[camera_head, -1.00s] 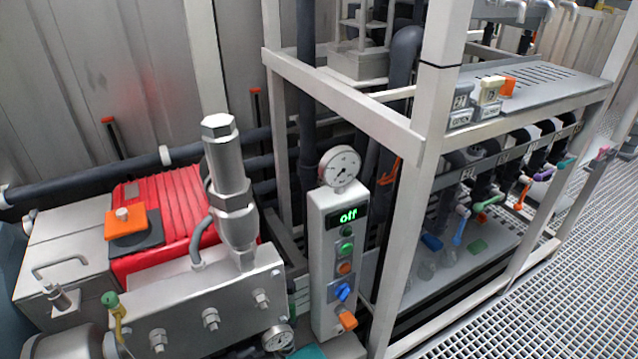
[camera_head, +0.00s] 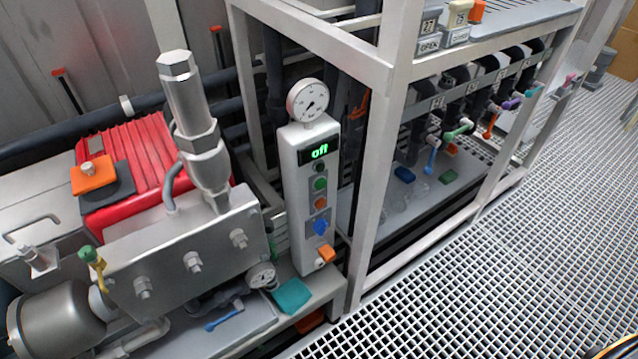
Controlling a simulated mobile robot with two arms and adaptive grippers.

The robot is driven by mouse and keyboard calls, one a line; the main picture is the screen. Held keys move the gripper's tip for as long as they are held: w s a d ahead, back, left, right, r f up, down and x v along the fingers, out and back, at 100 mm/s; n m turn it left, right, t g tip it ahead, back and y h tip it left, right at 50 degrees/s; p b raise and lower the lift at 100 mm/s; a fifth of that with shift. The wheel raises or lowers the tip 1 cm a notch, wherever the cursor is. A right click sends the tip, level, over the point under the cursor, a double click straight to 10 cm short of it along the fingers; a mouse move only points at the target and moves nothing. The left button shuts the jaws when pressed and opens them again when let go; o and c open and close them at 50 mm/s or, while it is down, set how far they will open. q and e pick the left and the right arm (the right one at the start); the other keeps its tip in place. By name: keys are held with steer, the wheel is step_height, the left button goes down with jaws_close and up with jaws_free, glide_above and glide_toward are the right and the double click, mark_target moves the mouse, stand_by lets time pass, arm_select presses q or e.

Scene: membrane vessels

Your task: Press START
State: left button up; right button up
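A pale grey control box (camera_head: 312,215) stands upright left of centre. Its dark display (camera_head: 319,151) reads "off" in green. Below the display sit a small dark knob or button (camera_head: 319,167), a green button (camera_head: 320,184), an orange-red button (camera_head: 320,203) and a blue switch (camera_head: 321,227). An orange part (camera_head: 327,254) sticks out near its foot. Any START lettering is too small to read. A round pressure gauge (camera_head: 307,101) sits on top. Neither gripper is in view.
A red finned motor (camera_head: 140,165) and a steel pump block (camera_head: 185,260) stand left of the box. A white frame post (camera_head: 378,190) rises close on its right. Valves with coloured handles (camera_head: 460,128) line the rack behind. Grating floor (camera_head: 480,280) lies open at lower right.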

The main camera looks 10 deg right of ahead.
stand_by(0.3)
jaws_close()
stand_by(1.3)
